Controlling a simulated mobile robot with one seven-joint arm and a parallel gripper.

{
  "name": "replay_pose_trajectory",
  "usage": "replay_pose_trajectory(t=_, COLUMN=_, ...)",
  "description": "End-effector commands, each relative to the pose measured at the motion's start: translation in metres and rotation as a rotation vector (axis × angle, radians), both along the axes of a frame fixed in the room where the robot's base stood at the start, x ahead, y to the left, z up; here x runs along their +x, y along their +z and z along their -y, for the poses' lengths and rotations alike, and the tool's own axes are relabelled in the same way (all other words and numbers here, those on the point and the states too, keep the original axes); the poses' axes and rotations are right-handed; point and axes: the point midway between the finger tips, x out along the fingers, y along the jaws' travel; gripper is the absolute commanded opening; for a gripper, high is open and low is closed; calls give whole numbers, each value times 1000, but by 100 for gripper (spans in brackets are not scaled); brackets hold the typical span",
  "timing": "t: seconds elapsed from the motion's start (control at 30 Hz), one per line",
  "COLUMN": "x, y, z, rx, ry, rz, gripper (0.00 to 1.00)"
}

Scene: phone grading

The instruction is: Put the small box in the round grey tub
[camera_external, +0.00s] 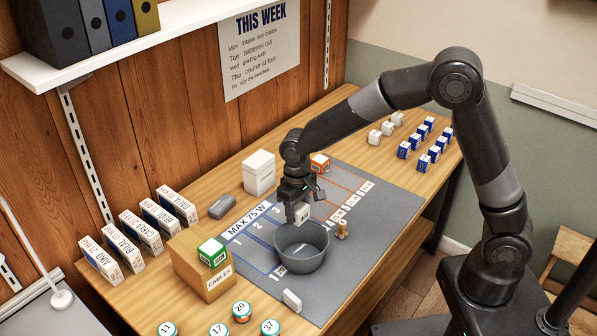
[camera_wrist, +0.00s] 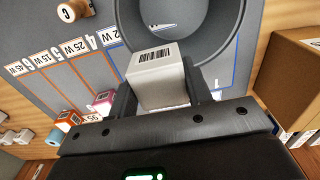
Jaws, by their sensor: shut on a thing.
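A small white box (camera_external: 302,213) with a barcode is held between the two fingers of my gripper (camera_external: 299,202). In the wrist view the white box (camera_wrist: 161,84) fills the space between the dark fingers, its barcode face showing. The round grey tub (camera_external: 301,255) stands upright on the grey mat. The held box is above the tub's back rim in the external view and overlaps the near rim of the tub (camera_wrist: 229,43) in the wrist view. I cannot tell the exact height between them. Part of the tub's inside is hidden.
The mat (camera_external: 385,205) has marked lanes. A cardboard box (camera_external: 190,270) with a green-white box on top stands left of the tub.

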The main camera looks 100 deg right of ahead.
Motion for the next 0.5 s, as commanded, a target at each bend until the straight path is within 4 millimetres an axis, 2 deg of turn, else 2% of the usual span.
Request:
replay_pose_trajectory(t=0.03, x=0, y=0, z=-16, rx=0, ry=6, rz=0, gripper=22)
replay_pose_trajectory(t=0.1, x=-2, y=-1, z=-32, rx=0, ry=5, rz=0, gripper=22)
replay_pose_trajectory(t=0.2, x=-3, y=-2, z=-47, rx=0, ry=3, rz=0, gripper=22)
replay_pose_trajectory(t=0.27, x=-4, y=-7, z=-51, rx=1, ry=0, rz=-1, gripper=22)
replay_pose_trajectory(t=0.5, x=-5, y=-50, z=-54, rx=2, ry=-1, rz=-4, gripper=22)
